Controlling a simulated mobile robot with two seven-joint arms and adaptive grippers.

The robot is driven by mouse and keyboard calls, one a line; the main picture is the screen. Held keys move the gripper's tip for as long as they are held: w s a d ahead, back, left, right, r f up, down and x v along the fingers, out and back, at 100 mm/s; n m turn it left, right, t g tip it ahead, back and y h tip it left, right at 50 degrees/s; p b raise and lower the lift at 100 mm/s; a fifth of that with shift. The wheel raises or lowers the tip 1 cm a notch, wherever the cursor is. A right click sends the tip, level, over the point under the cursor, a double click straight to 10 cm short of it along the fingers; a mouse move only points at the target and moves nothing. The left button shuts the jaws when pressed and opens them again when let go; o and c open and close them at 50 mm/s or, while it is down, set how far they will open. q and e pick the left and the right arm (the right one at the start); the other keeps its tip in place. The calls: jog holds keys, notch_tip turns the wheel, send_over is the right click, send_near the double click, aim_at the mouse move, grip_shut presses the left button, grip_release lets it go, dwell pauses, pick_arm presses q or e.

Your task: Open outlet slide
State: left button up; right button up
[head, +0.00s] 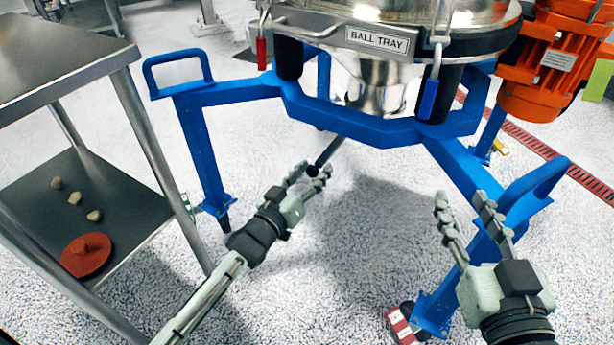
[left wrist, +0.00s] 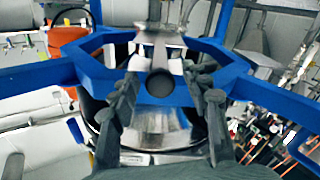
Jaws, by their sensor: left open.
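The sifter's steel outlet (head: 376,97) hangs under the round body, inside the blue frame. A grey slide bar (head: 337,147) with a dark round knob (head: 317,167) sticks out below the frame; the knob also shows in the left wrist view (left wrist: 160,83). My left gripper (head: 313,175) is open, its fingertips at the knob. In the left wrist view, the knob appears between the two fingers (left wrist: 166,90), with gaps at both sides. I cannot tell how deep it sits between them. My right gripper (head: 464,198) is open and empty, apart from the slide, by the right frame leg.
The blue frame (head: 350,124) runs just above the left gripper, with legs either side. A steel table (head: 60,60) stands at left, its lower shelf (head: 120,185) holding an orange-red lid-like piece (head: 87,254) and several small pale pieces. The floor beneath the sifter is clear.

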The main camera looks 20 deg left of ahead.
pick_arm(q)
jog(key=v, duration=1.2)
